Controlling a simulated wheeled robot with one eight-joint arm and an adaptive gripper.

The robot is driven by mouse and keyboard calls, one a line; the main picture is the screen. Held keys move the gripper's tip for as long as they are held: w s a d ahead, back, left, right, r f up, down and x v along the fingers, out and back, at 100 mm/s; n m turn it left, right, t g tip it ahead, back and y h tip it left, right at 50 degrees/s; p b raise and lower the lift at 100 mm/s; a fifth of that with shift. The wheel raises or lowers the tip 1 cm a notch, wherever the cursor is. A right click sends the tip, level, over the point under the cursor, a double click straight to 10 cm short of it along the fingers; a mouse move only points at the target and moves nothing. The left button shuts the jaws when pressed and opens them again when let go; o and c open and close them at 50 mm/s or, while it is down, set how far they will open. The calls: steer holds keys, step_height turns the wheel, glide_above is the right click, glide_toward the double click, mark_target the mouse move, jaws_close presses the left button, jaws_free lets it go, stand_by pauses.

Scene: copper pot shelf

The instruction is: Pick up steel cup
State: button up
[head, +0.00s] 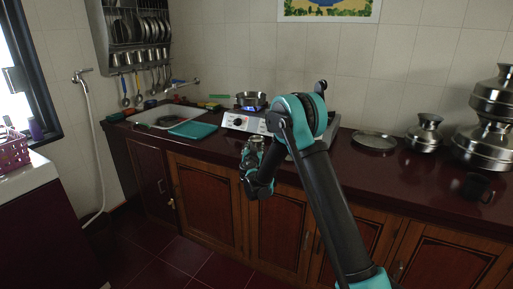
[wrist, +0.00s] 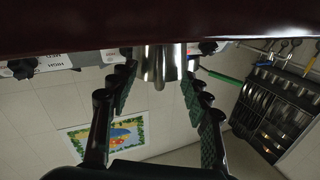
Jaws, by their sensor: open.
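A shiny steel cup (wrist: 158,62) shows in the wrist view, where the scene is upside down. It stands on the dark red counter (wrist: 70,25) in front of the stove. My gripper (wrist: 156,88) is open, with its two dark padded fingers on either side of the cup in that view. I see no finger closed on it, and the remaining distance is hard to judge. In the head view my gripper (head: 251,158) hangs at the counter's front edge, and the cup is mostly hidden or hard to tell from it there.
A stove (head: 243,124) with a steel pan (head: 251,99) stands behind my gripper. A sink (head: 160,115) and teal tray (head: 193,130) are to the left. Cabinets are below.

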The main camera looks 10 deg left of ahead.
jaws_close()
steer(key=shift+r, duration=0.1)
stand_by(0.6)
step_height(320, 180, up, 20)
stand_by(0.5)
